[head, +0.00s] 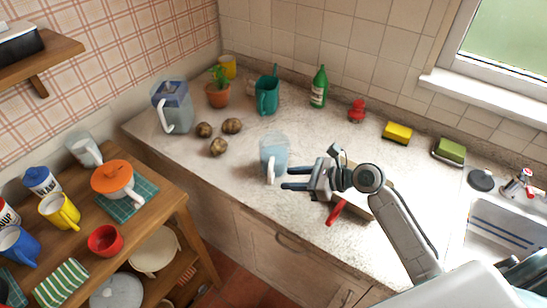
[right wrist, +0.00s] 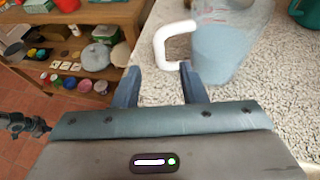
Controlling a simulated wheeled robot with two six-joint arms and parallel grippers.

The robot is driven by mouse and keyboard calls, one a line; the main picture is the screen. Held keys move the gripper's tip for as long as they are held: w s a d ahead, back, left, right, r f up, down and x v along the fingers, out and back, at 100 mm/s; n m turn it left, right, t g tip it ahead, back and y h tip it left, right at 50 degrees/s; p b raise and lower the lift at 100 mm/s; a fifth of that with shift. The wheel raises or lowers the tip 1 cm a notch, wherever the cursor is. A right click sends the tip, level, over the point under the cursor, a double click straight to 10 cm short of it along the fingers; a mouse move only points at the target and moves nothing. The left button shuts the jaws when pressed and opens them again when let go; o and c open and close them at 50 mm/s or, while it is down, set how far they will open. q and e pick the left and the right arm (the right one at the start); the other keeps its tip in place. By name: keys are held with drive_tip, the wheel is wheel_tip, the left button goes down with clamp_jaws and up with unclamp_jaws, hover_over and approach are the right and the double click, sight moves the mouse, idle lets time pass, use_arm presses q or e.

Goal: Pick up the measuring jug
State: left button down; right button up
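The measuring jug (head: 277,152) is a clear, pale blue jug with a white handle, upright on the speckled counter. My right gripper (head: 286,179) is just right of and in front of the jug in the head view, its fingers pointing left near the white handle. In the right wrist view the jug (right wrist: 222,50) is beyond the fingers, its handle (right wrist: 160,45) facing left ahead of the gap. The right gripper is open, with nothing between its fingers.
A lidded pitcher (head: 174,112), brown potatoes (head: 218,147), a teal watering can (head: 266,97) and a green bottle (head: 319,88) stand behind. A red-handled thing (head: 337,212) lies partly under my right arm. A wooden shelf unit (head: 150,205) with crockery is left.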

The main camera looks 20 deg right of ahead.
sight(274, 160)
drive_tip(key=shift+w+a, duration=0.2)
drive_tip(key=shift+w, duration=0.05)
drive_tip(key=shift+w+a+f+p, duration=0.1)
drive_tip(key=shift+w+a+p, duration=0.1)
drive_tip(key=shift+a+p, duration=0.35)
drive_tip(key=p+x, duration=0.1)
drive_tip(key=x, duration=0.3)
drive_tip(key=shift+f, duration=0.1)
drive_tip(key=shift+d, duration=0.1)
clamp_jaws()
